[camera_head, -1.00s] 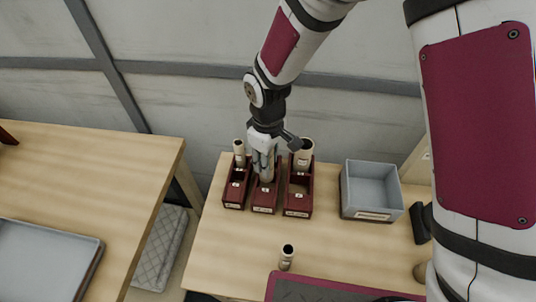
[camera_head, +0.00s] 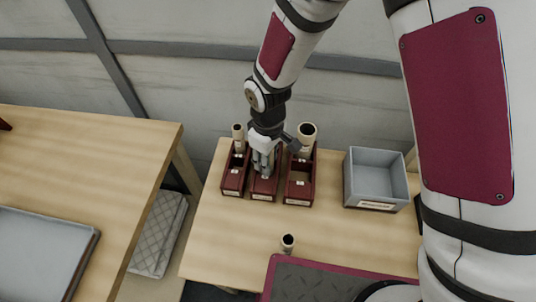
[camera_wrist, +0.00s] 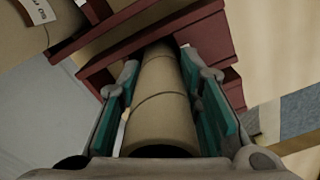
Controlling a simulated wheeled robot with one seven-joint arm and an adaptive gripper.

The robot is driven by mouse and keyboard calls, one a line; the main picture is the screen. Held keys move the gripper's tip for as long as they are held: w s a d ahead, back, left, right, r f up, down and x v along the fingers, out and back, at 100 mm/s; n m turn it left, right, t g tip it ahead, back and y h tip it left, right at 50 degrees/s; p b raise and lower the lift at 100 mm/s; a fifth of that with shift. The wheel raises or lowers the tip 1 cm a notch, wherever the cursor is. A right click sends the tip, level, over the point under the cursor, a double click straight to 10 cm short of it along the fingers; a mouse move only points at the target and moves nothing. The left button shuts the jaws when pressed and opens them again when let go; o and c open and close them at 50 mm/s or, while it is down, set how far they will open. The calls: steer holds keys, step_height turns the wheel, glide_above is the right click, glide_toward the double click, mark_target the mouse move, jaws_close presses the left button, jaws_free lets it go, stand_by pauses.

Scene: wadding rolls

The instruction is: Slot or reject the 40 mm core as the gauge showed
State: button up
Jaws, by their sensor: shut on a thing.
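My gripper (camera_head: 263,164) is shut on a tan cardboard core at the middle dark red rack (camera_head: 263,192). In the wrist view the core (camera_wrist: 160,108) lies between the two teal finger pads, its far end reaching between the dark red rack walls (camera_wrist: 150,38). Whether it rests on the rack floor is hidden. The left rack (camera_head: 233,188) holds a slim upright core (camera_head: 238,138). The right rack (camera_head: 299,193) holds a wider upright core (camera_head: 306,140). A grey-blue bin (camera_head: 375,203) stands to the right; it looks empty.
A short core (camera_head: 288,243) stands near the table's front, by a dark mat with a magenta border (camera_head: 290,262). The wooden table (camera_head: 225,240) is clear in front of the racks. Another table with a grey tray (camera_head: 40,250) is at left.

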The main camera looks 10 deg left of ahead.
steer(key=shift+f, duration=0.1)
steer(key=o, duration=1.2)
step_height(320, 180, up, 12)
steer(key=shift+r, duration=0.1)
